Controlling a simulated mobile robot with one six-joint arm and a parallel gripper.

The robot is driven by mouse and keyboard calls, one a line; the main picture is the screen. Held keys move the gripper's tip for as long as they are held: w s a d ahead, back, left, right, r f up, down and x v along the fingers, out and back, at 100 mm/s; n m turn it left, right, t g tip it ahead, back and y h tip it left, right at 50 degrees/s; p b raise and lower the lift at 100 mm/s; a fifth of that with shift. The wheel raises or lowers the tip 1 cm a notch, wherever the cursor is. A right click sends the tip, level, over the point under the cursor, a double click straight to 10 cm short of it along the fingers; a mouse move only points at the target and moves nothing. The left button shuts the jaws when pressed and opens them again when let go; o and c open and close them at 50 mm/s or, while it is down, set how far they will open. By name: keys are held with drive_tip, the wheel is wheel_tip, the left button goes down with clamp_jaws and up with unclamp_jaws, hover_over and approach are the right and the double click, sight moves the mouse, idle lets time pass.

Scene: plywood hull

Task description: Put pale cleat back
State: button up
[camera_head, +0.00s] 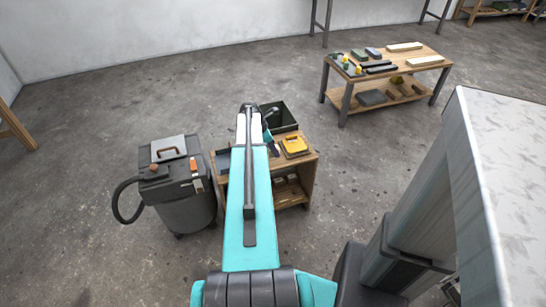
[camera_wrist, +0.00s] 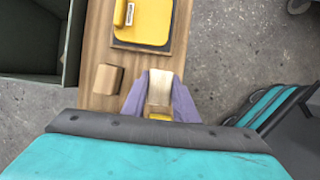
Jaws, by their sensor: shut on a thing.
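My gripper (camera_wrist: 159,98) shows in the wrist view, with its purple fingers shut on the pale cleat (camera_wrist: 160,86), a small light wooden block. A bit of yellow shows at the cleat's near end, between the fingers. The gripper is over the right edge of a small wooden bench (camera_wrist: 98,102); I cannot tell the cleat's height above it. A browner wooden block (camera_wrist: 108,78) lies on the bench to the left of the fingers, apart from them.
A yellow sander-like tool (camera_wrist: 150,22) lies on a dark mat beyond the gripper. A dark open bin (camera_wrist: 70,55) stands left of the bench in the wrist view. In the head view, a shop vacuum (camera_head: 180,190) stands left and a longer workbench (camera_head: 428,68) at back right.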

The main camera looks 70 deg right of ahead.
drive_tip(key=shift+f, duration=1.75)
drive_tip(key=shift+f, duration=0.1)
drive_tip(key=o, duration=1)
drive_tip(key=shift+c, duration=0.2)
drive_tip(key=v, duration=1.2)
